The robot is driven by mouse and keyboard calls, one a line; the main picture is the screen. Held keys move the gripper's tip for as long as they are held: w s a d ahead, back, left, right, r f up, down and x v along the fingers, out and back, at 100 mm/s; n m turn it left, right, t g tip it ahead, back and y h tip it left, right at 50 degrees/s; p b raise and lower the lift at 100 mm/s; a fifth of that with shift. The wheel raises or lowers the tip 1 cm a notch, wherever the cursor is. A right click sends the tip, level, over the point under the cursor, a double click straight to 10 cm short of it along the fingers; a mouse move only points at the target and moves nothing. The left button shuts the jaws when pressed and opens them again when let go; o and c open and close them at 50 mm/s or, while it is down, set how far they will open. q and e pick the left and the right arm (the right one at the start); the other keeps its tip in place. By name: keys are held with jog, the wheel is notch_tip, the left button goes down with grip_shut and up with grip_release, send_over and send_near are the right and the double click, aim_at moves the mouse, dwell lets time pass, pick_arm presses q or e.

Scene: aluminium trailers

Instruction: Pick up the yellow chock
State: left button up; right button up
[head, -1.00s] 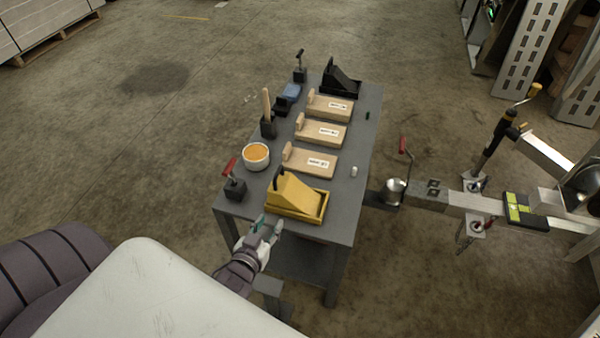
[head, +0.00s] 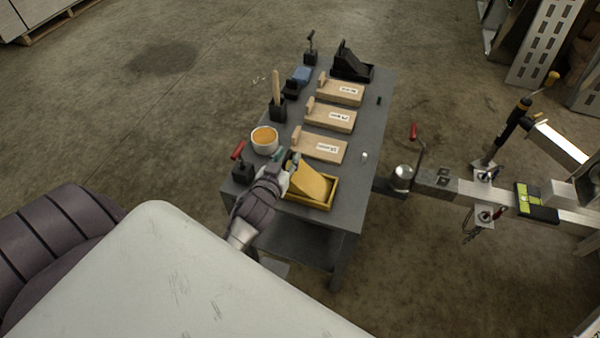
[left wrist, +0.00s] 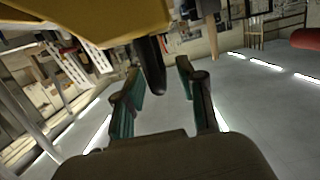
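The yellow chock (head: 312,182) sits in a yellow tray (head: 318,204) at the near end of the grey table. My left gripper (head: 288,165) is at the chock's left end, by its dark handle. In the left wrist view the yellow surface (left wrist: 85,18) fills the top left, and the black handle (left wrist: 153,80) hangs down between the two fingertips. My left gripper (left wrist: 162,78) is open there, with a gap visible beside the handle. My right gripper is in neither view.
On the table (head: 350,225), a white bowl with orange contents (head: 264,139) and a red-handled tool in a black holder (head: 241,160) stand close to my left gripper. Several wooden blocks (head: 318,146) lie behind the chock. A trailer coupling (head: 437,180) is to the right.

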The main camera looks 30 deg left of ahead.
aim_at(290, 151)
pick_arm(q)
jog(key=x, duration=0.3)
grip_shut()
dwell(0.3)
jog(key=shift+r, duration=0.1)
